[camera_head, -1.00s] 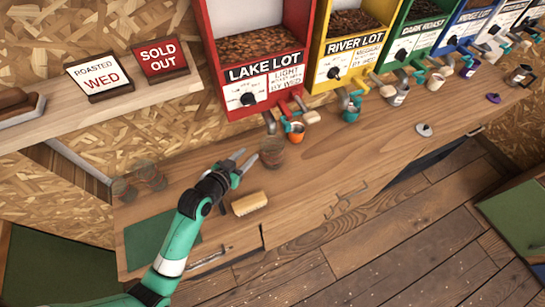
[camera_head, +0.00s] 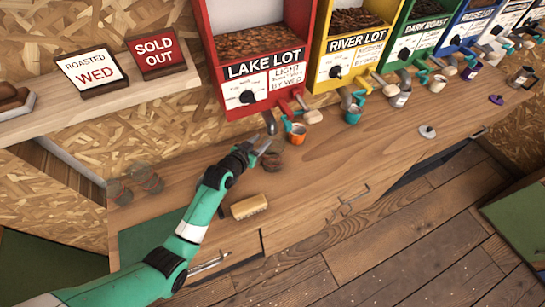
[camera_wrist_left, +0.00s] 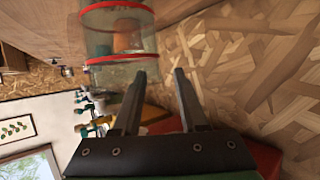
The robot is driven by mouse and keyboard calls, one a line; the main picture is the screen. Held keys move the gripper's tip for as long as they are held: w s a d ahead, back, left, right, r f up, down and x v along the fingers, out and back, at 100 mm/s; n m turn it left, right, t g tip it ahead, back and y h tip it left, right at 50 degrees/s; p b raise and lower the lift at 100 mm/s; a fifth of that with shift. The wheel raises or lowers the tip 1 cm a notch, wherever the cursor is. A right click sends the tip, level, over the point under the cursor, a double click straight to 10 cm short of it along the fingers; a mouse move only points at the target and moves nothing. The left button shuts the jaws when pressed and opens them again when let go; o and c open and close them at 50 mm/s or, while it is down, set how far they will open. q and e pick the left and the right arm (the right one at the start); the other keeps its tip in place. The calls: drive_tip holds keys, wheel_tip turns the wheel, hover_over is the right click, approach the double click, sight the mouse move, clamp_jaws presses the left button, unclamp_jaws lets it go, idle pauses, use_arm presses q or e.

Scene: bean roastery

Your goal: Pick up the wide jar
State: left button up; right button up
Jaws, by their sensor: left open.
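A wide, clear glass jar (camera_head: 272,163) stands on the wooden counter below the lake lot bin, partly hidden by my left gripper in the head view. In the left wrist view the jar (camera_wrist_left: 122,72) shows red bands and see-through walls, with an orange shape visible through it. My left gripper (camera_head: 265,144) is open and empty in the head view, with its fingers over or just behind the jar. In the left wrist view the left gripper (camera_wrist_left: 160,75) has its fingers apart, and the jar lies off the left finger's tip, not between them. My right gripper is not in view.
An orange cup (camera_head: 296,134) and a teal cup (camera_head: 353,114) stand under the spouts close by. A brush (camera_head: 249,207) lies in front of the jar. Two clear jars (camera_head: 147,180) stand at the left.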

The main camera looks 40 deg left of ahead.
use_arm(q)
clamp_jaws()
idle(1.3)
